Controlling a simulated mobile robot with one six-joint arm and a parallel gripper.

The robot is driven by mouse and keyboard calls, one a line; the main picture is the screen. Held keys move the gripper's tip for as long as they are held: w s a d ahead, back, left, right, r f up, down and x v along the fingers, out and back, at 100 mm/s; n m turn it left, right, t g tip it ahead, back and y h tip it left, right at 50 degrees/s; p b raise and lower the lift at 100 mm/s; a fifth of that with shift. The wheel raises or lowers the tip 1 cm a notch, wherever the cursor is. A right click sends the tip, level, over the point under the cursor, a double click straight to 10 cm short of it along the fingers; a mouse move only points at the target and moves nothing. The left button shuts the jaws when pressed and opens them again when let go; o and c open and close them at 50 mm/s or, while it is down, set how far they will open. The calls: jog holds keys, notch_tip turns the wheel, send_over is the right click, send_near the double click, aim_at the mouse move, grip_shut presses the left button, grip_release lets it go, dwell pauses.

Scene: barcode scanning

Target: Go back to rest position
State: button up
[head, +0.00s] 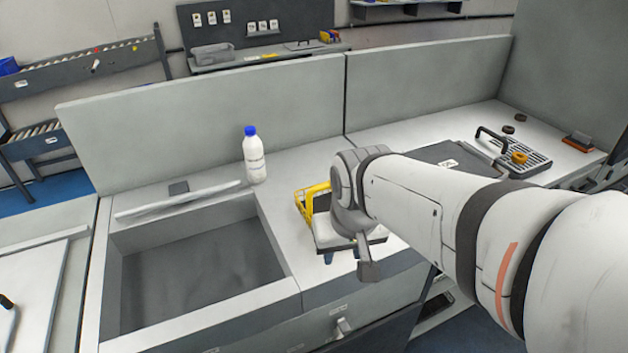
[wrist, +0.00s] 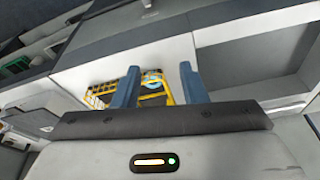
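My gripper (wrist: 159,70) shows its two blue fingers apart in the wrist view, with nothing held between them. In the head view, my gripper (head: 342,256) hangs at the end of my white arm, over the front part of the white counter. A yellow wire rack (head: 303,207) stands on the counter just behind it, partly hidden by my wrist. The yellow rack (wrist: 103,93) also shows beyond the fingers in the wrist view, with a dark and light-blue item in it. A white bottle with a blue cap (head: 254,160) stands upright by the back panel.
An empty sunken grey bin (head: 285,285) lies left of my gripper. A dark flat machine with a handle (head: 455,156) and a slotted tray (head: 533,166) with an orange ring (head: 519,158) lie to the right, behind my arm. Tall grey panels (head: 220,115) border the counter.

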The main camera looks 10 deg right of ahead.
jog(key=shift+w+a+f, duration=0.55)
jog(key=shift+w+a, duration=0.1)
jog(key=shift+w, duration=0.25)
jog(key=shift+s+d+r, duration=0.15)
jog(key=shift+s+d, duration=0.05)
jog(key=shift+s, duration=0.2)
jog(key=shift+s+d+r, duration=0.1)
jog(key=shift+s+d, duration=0.1)
jog(key=shift+s, duration=0.2)
